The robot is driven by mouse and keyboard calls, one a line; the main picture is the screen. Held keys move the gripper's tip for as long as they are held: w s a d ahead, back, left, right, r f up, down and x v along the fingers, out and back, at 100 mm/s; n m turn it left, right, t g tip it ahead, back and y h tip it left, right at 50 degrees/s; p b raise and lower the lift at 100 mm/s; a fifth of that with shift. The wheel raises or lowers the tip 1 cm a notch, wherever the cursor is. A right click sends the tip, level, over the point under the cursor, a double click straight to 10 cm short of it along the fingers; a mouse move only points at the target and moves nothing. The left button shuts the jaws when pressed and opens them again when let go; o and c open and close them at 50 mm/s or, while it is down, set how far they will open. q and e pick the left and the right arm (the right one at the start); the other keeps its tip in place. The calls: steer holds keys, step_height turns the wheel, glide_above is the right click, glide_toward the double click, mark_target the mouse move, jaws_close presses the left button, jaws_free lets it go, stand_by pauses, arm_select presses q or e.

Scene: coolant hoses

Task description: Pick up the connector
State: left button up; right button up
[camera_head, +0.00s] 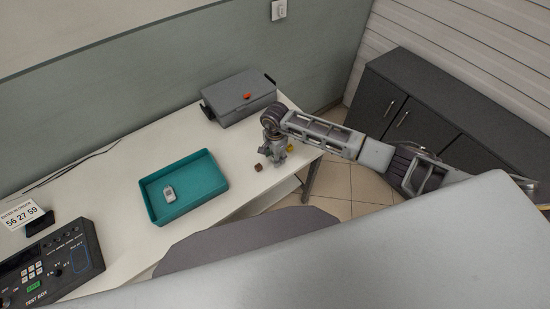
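I cannot tell for sure which item is the connector. Small candidates on the white table (110,188) are a brown block (258,167) and a yellow piece (291,148). A small white and grey item (169,193) lies in the teal tray (222,184). My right gripper (277,161) points down over the table's right end, between the brown block and the yellow piece. Its fingers are too small to tell open from shut, and what is between them is hidden. My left gripper is out of view.
The closed grey case (232,103) stands at the back, near the wall and the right gripper. A test box (50,265) and a number sign (21,213) are at the left. Dark cabinets (420,125) stand at the right. The table between tray and case is clear.

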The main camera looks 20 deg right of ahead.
steer(key=c, duration=0.8)
step_height(320, 180, up, 10)
steer(key=b, duration=0.1)
stand_by(0.4)
stand_by(0.4)
